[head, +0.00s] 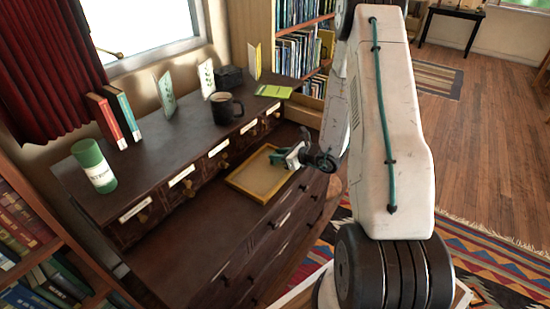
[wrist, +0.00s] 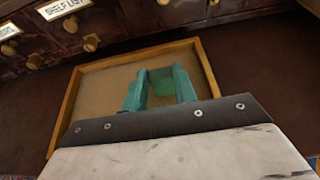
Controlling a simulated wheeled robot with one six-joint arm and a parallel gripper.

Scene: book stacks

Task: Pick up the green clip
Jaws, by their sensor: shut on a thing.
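My gripper (head: 276,158) reaches in from the right over a shallow tan tray with a wooden rim (head: 246,191). In the wrist view its two teal fingers (wrist: 160,84) point into the tray, whose rim (wrist: 66,106) surrounds them on three sides. A small green piece, seemingly the green clip (wrist: 163,86), shows between the fingers, and they are shut on it. Its colour is close to that of the fingers, so its outline is hard to tell. I cannot tell whether it touches the tray floor. In the head view the clip is too small to make out.
The tray lies on a dark wooden desk (head: 190,255) before a row of small labelled drawers (head: 185,185). On the upper ledge stand a green canister (head: 93,165), books (head: 112,118), a dark mug (head: 225,108), cards and a green pad (head: 273,91). The desk left of the tray is clear.

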